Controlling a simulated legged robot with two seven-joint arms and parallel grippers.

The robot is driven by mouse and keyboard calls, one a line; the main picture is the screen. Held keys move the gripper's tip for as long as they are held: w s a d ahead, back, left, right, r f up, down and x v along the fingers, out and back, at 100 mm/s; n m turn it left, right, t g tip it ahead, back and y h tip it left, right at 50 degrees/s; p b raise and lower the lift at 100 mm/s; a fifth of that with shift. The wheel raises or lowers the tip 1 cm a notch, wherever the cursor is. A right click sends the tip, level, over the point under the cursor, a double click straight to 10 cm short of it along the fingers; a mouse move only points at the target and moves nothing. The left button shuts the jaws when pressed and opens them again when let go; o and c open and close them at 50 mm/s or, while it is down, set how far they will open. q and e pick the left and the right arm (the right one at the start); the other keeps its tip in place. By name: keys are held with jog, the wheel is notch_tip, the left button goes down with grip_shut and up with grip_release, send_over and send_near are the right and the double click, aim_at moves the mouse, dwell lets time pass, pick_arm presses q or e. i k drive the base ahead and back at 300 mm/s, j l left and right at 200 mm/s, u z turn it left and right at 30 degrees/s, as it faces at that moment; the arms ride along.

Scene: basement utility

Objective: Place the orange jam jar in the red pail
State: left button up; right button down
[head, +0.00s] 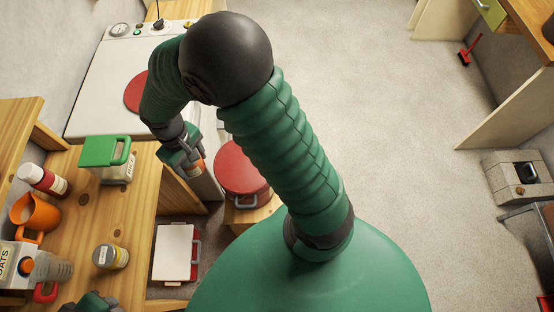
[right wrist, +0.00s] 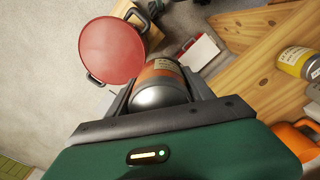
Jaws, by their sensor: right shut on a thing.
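The orange jam jar (head: 197,165) has a grey metal lid and an orange label. My right gripper (head: 184,156) is shut on it, beyond the counter's right edge. In the right wrist view the jar (right wrist: 162,72) sits between the fingers, lid towards the camera. The round red pail (head: 240,168) stands just right of the jar on a low wooden support, with dark side handles. It also shows in the right wrist view (right wrist: 110,50), apart from the jar. I cannot tell whether its red top is open. A bit of my left gripper (head: 90,303) shows at the bottom left, its fingers unclear.
A white appliance (head: 110,70) stands behind. The floor at right is mostly clear.

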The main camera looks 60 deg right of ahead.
aim_at(250, 186)
jog(key=j+z, duration=0.2)
jog(key=z, duration=0.25)
jog(key=j+z, duration=0.15)
jog(key=z, duration=0.25)
jog(key=j+z, duration=0.2)
jog(key=z, duration=0.25)
jog(key=j+z, duration=0.15)
jog(key=z, duration=0.25)
jog(key=i+z, duration=0.15)
jog(key=i, duration=0.3)
